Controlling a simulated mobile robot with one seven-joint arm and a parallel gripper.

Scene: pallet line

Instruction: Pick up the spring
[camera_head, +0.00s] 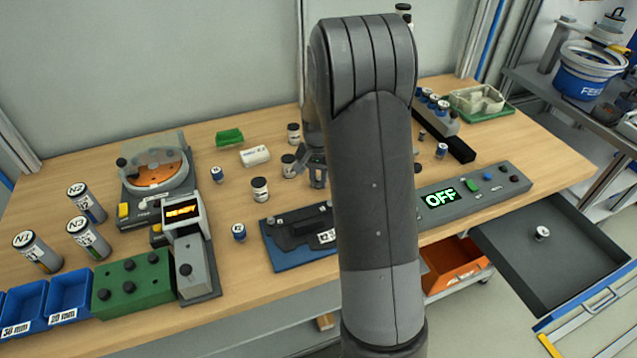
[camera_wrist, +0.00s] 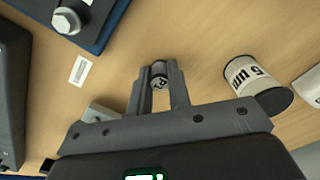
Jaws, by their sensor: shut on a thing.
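My gripper (camera_head: 316,171) is low over the middle of the wooden bench, partly hidden by my arm in the head view. In the wrist view its two fingers (camera_wrist: 159,85) are shut on a small cylindrical thing (camera_wrist: 160,76) with a dark body and a pale, marked end. No coils are clear on it, so I cannot tell from its look whether it is the spring. I see no other thing that is clearly a spring.
A jar marked "5 um" (camera_wrist: 250,78) is close to my gripper. Another jar (camera_head: 260,190) stands left of it. A blue-based fixture (camera_head: 285,245) lies in front. A control panel (camera_head: 480,192) reads OFF. An open drawer (camera_head: 570,262) is at right.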

